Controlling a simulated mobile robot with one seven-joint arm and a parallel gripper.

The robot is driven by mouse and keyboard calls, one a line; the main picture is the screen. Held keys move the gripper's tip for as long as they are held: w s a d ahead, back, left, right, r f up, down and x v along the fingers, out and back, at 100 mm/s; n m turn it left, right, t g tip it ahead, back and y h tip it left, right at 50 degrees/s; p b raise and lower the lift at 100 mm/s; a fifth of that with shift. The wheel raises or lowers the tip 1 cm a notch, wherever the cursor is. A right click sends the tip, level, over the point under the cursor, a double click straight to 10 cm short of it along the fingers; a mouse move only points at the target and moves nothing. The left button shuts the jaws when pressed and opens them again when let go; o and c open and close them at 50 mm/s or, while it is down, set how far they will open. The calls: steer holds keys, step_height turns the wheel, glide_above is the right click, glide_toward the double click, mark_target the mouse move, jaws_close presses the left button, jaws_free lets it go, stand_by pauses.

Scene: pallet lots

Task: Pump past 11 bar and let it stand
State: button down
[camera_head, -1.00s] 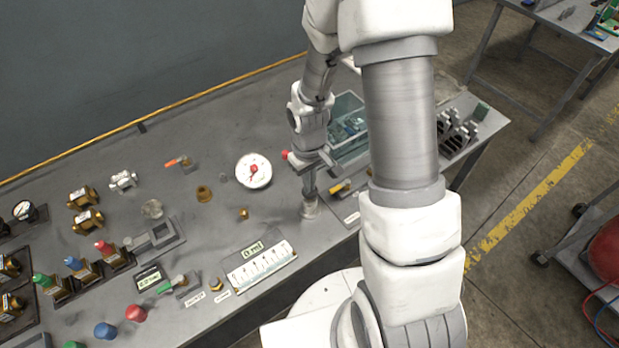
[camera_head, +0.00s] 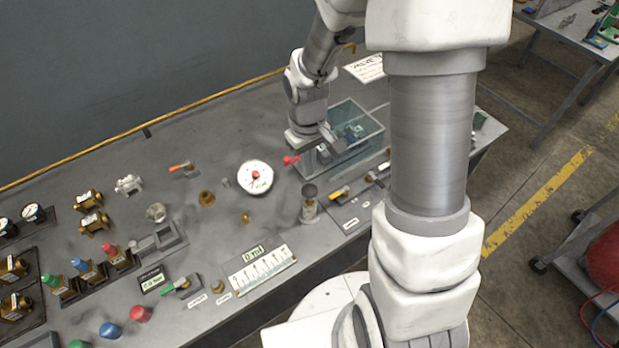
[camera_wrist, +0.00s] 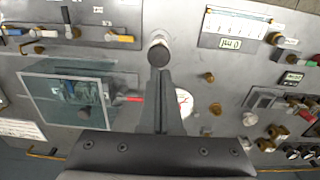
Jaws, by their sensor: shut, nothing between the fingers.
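The hand pump (camera_head: 309,208) is a short grey cylinder with a dark round top, standing near the front of the bench. Its dark knob (camera_wrist: 158,54) shows just beyond my fingertips in the wrist view. My gripper (camera_wrist: 160,72) is shut and empty, pointing down over the pump; whether it touches the knob I cannot tell. A round white gauge (camera_head: 255,177) with a red centre lies left of the pump; it is partly hidden by my fingers in the wrist view (camera_wrist: 184,100). Its reading is too small to make out. A red valve handle (camera_head: 291,160) sits beside the tank.
A clear-walled tank (camera_head: 365,150) with parts inside stands right behind the pump. A scale panel (camera_head: 262,270) with a small display lies in front. Brass fittings (camera_head: 90,222) and coloured knobs (camera_head: 140,314) fill the left. A yellow-handled valve (camera_head: 340,193) is close right of the pump.

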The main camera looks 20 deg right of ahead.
step_height(320, 180, up, 5)
glide_above(309, 188)
steer(key=shift+s+a+f, duration=0.15)
steer(key=shift+s+f, duration=0.05)
steer(key=shift+s, duration=0.1)
stand_by(1.0)
steer(key=r+m+b, duration=0.1)
steer(key=m, duration=0.5)
steer(key=r+m+b, duration=0.1)
steer(key=m, duration=0.5)
steer(key=r+m+b, duration=0.1)
steer(key=m, duration=0.5)
steer(key=shift+w+r+b, duration=0.15)
steer(key=shift+w+b, duration=0.15)
steer(key=shift+w, duration=0.05)
steer(key=f, duration=1.4)
steer(key=shift+s+d, duration=0.1)
steer(key=shift+d, duration=0.1)
